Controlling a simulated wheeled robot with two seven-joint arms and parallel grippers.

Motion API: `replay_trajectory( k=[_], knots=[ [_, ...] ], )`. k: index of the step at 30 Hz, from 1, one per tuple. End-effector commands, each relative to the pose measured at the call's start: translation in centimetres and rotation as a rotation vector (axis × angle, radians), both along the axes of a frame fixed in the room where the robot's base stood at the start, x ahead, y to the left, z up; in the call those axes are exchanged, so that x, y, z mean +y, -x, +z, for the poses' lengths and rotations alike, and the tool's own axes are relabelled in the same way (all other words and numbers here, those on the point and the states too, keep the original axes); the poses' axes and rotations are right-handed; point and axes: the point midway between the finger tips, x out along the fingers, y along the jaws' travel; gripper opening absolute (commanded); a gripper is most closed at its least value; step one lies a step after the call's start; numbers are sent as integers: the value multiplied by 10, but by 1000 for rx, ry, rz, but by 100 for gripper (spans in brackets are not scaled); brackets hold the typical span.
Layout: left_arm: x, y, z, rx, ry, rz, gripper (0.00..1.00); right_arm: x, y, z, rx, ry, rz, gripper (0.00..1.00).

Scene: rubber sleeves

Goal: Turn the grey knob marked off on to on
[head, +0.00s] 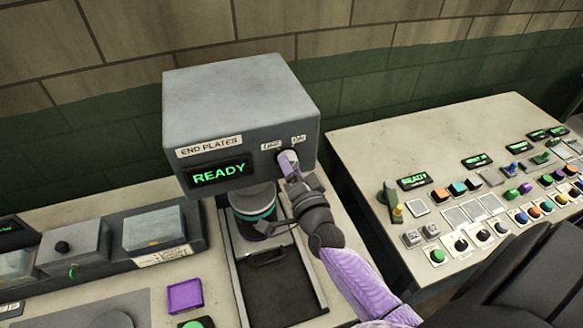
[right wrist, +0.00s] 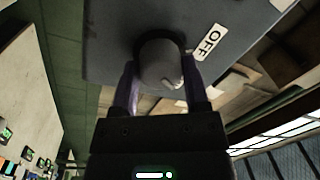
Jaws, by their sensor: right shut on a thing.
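The grey knob (right wrist: 160,66) sits on the front face of the grey box (head: 240,95) marked END PLATES. In the right wrist view an OFF label (right wrist: 208,42) is beside the knob. In the head view two small labels are above the knob, too small to read surely. My right gripper (head: 288,160) is at the knob, its purple fingers on either side of it and shut on it. The fingers hide much of the knob in the head view. A green READY display (head: 219,174) is lit on the same face. My left gripper is not in view.
A dark cylinder with a teal band (head: 254,212) stands under the box, above a dark tray with a handle (head: 272,285). A control panel with many buttons (head: 370,150) is at the right. A purple square (head: 185,296) and smaller devices (head: 75,246) are at the left.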

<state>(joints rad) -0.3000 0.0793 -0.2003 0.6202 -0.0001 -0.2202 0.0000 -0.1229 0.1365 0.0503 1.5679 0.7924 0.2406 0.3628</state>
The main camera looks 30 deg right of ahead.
Motion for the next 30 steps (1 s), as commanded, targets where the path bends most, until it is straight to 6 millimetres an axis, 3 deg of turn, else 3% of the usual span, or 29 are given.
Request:
replay_trajectory(
  k=[5,6,10,20,30],
  knots=[
    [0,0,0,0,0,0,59,0,0,0,0,-2,0,0],
    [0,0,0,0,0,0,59,0,0,0,0,-2,0,67],
    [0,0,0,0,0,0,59,0,0,0,0,-1,0,94],
    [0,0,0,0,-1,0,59,1,5,-1,2,0,0,94],
    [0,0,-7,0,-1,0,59,16,78,-8,3,-2,0,94]
  ],
)
